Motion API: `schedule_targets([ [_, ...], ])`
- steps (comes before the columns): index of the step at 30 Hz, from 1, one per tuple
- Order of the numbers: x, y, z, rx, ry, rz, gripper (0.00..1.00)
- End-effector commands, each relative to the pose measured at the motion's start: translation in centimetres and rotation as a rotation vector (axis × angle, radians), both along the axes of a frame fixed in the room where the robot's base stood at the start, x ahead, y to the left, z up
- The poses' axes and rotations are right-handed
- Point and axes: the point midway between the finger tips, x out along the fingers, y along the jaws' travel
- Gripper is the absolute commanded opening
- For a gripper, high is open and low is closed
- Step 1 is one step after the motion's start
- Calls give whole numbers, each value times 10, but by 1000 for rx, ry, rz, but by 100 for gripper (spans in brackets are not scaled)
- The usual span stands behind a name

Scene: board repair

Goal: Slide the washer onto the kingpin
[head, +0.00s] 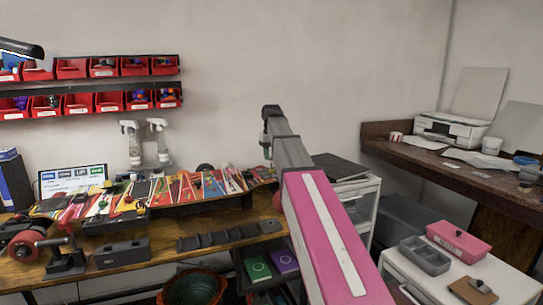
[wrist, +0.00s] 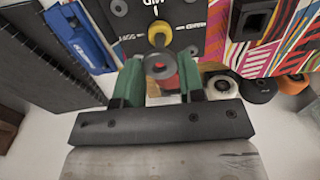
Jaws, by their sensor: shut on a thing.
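In the wrist view my gripper (wrist: 159,79) has its green fingers closed around a small grey ring, the washer (wrist: 160,73). The washer's hole faces the camera. Just beyond it, a yellow round part (wrist: 157,34) stands out from a dark plate with white lettering (wrist: 196,14). I cannot tell whether this yellow part belongs to the kingpin; no kingpin shows clearly. The washer appears apart from the yellow part. A red part (wrist: 170,83) shows behind the washer. In the head view my gripper (head: 267,146) is small at the arm's far end, and the washer cannot be made out.
The wooden bench (head: 150,255) holds a black slotted rack (head: 230,236) and a clamp-like stand (head: 66,258). Red bins (head: 72,68) hang on the wall. In the wrist view, wheels (wrist: 257,88) lie right and a blue object (wrist: 78,38) lies left. A pink box (head: 459,240) stands right.

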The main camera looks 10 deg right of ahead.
Motion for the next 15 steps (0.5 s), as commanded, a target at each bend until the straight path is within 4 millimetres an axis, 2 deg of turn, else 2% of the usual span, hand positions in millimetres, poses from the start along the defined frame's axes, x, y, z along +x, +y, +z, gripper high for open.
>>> schedule_targets([
  [8,0,0,-2,0,0,0,19],
  [15,0,0,-11,0,0,0,19],
])
